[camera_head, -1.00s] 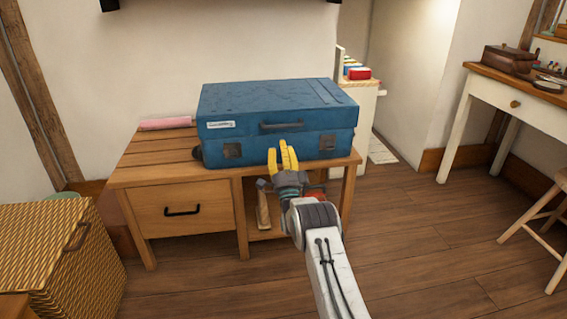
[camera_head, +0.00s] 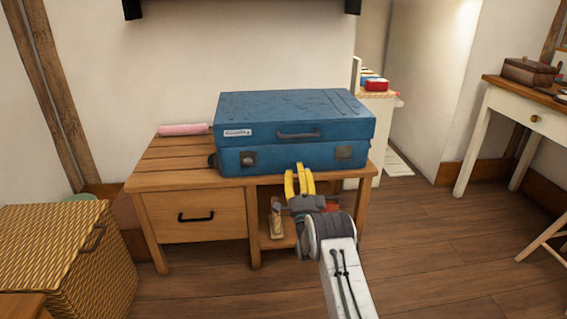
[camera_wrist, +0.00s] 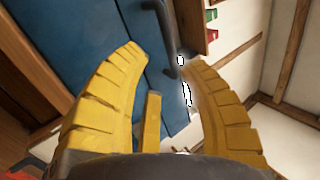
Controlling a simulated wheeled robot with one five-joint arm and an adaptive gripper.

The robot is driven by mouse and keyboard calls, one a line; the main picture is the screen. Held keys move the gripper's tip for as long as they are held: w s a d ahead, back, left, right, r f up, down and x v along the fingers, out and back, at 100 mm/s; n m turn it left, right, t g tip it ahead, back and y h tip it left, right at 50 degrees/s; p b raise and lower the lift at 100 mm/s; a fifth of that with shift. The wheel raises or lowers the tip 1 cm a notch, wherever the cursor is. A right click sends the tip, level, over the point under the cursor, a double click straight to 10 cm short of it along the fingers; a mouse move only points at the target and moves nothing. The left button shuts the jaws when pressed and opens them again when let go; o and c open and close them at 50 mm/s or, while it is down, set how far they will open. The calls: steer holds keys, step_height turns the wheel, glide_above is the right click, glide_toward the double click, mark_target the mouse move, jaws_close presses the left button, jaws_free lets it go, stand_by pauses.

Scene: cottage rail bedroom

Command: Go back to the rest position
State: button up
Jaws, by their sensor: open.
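My gripper (camera_head: 299,181) has yellow fingers and is in front of the blue suitcase (camera_head: 295,117), near its lower front edge. The fingers stand apart and nothing is between them. In the wrist view my gripper (camera_wrist: 165,75) is open, with the blue suitcase (camera_wrist: 95,25) and its dark handle (camera_wrist: 162,35) beyond the fingers. The suitcase lies flat and looks closed on the wooden bench (camera_head: 165,165). Whether a fingertip touches the suitcase cannot be told.
A pink roll (camera_head: 183,129) lies on the bench behind the suitcase's left side. A wicker basket (camera_head: 65,250) stands at the left. A white desk (camera_head: 500,115) and a stool (camera_head: 545,245) stand at the right. Floor (camera_head: 440,235) is clear between bench and desk.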

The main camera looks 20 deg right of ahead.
steer(key=a+r+n+g+y+p, duration=0.1)
steer(key=a+r+n+g+p, duration=0.15)
steer(key=r+p, duration=0.7)
steer(key=a+r+n+g+y+p, duration=0.15)
steer(key=r+n+g+p, duration=0.3)
steer(key=r, duration=0.95)
steer(key=s+a+r+n+g+y+p, duration=0.1)
steer(key=s+a+r+n+g+p, duration=0.15)
steer(key=s+r+p, duration=0.4)
steer(key=s+a+r+n+g+p, duration=0.2)
steer(key=s+a+r+p, duration=0.1)
steer(key=s+r+p, duration=0.4)
steer(key=s+a+r+n+g+p, duration=0.1)
steer(key=s+p, duration=0.4)
steer(key=s, duration=0.7)
steer(key=s+a+r+n+g+p, duration=0.1)
steer(key=s+r+n+g+p, duration=0.3)
steer(key=s, duration=0.8)
steer(key=s+a+r+n+g+y+p, duration=0.1)
steer(key=s+a+r+n+g+p, duration=0.1)
steer(key=s, duration=1)
steer(key=n+g+p, duration=0.1)
steer(key=g+p, duration=0.1)
steer(key=p, duration=0.1)
steer(key=shift+s+r+n+p, duration=0.25)
steer(key=shift+r+n+p, duration=0.05)
steer(key=shift+n+p, duration=0.1)
steer(key=shift+a, duration=0.1)
